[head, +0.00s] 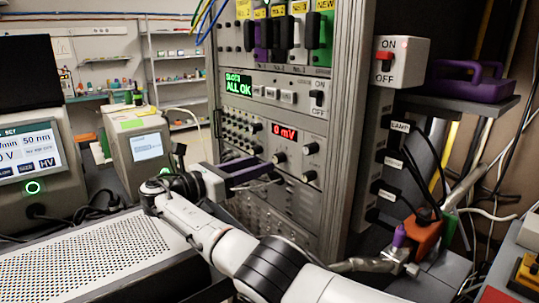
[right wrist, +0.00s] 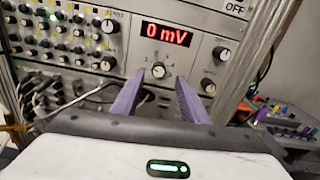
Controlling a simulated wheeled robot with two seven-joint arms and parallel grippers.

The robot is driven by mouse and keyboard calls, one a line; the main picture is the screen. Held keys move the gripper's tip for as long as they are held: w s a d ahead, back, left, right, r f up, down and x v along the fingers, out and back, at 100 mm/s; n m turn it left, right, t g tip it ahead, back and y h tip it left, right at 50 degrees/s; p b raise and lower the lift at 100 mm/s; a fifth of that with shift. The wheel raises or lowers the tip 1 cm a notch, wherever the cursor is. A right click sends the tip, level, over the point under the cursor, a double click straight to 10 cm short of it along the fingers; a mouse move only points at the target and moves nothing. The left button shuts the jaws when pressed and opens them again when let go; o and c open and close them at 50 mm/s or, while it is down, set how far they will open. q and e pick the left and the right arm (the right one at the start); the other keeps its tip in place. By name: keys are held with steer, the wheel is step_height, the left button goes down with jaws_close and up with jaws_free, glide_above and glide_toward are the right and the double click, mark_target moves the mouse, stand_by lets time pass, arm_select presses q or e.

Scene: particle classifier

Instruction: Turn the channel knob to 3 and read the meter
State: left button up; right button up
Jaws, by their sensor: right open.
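The meter (head: 284,132) on the rack panel shows "0 mV" in red digits. It also reads "0 mV" in the right wrist view (right wrist: 166,34). The channel knob (right wrist: 158,71) sits just below the display, with small numbers around it. It also shows in the head view (head: 279,157). The numeral it points to is too small to tell. My right gripper (head: 266,170) is open and empty, its purple fingers pointing at the panel. In the right wrist view its fingertips (right wrist: 160,80) lie either side of and below the knob, apart from it. My left gripper is out of view.
Other knobs (right wrist: 220,53) sit right of the channel knob, and many small knobs (right wrist: 75,32) to its left. Cables (right wrist: 95,90) hang below the panel. A grey perforated box (head: 80,255) stands at the front left. An ON/OFF switch box (head: 402,62) is mounted at upper right.

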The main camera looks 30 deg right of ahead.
mark_target(275, 159)
steer(key=d, duration=0.4)
steer(key=shift+w+d, duration=0.2)
steer(key=shift+w+d+p, duration=0.1)
steer(key=shift+d+p, duration=0.2)
steer(key=shift+d, duration=0.25)
steer(key=shift+f, duration=0.1)
jaws_close()
